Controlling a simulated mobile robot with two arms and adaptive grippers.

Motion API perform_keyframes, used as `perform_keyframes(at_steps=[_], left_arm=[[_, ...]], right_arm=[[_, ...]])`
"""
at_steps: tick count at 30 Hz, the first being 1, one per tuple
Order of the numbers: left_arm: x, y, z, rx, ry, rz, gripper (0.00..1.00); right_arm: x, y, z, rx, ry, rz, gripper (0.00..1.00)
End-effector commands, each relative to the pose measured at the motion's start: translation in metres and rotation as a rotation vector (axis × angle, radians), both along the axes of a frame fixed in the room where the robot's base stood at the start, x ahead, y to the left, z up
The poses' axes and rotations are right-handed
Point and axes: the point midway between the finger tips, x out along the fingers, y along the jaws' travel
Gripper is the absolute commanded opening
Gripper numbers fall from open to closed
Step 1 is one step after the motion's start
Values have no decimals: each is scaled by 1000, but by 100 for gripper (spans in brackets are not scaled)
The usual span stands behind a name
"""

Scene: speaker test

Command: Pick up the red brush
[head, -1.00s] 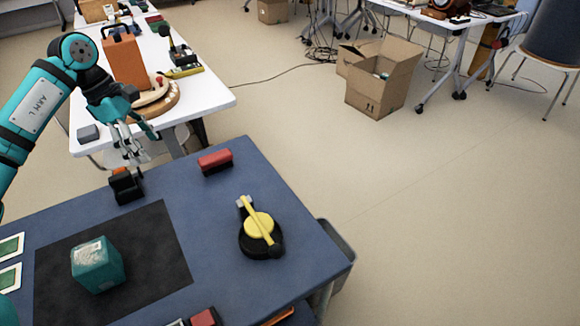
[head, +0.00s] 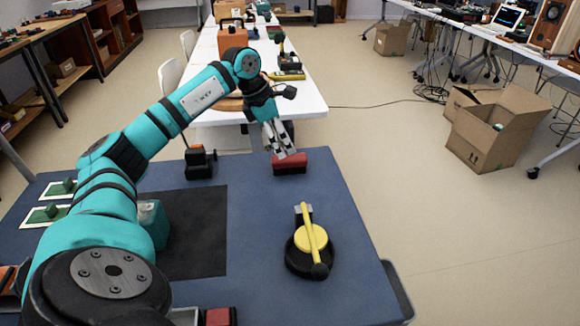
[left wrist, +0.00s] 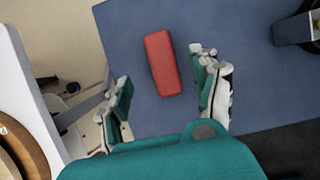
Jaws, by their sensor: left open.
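The red brush (head: 289,163) is a small block with a red top and a dark lower part, lying on the blue table (head: 350,225) near its far edge. In the left wrist view the brush (left wrist: 162,64) lies ahead of and between the spread fingers, touching neither. My left gripper (head: 281,146) is open and empty, at the brush's far left side in the head view. Its two fingers also show in the left wrist view (left wrist: 166,92). My right gripper is not in view.
A black and yellow tool (head: 312,248) stands to the right on the blue table. A black and orange device (head: 199,163) stands left of the brush. A teal box (head: 150,215) is partly hidden behind my arm. A white table (head: 310,105) stands beyond.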

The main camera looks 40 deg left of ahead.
Motion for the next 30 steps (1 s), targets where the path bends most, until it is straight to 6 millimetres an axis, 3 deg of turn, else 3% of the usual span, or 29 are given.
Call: perform_keyframes(at_steps=[5, 15, 30], left_arm=[[2, -2, -11, 1, 2, 0, 63], [10, -13, -55, -1, 2, -2, 63], [12, -13, -59, 1, 1, -1, 63]], right_arm=[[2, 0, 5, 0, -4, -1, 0], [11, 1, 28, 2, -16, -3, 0], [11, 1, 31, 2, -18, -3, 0]])
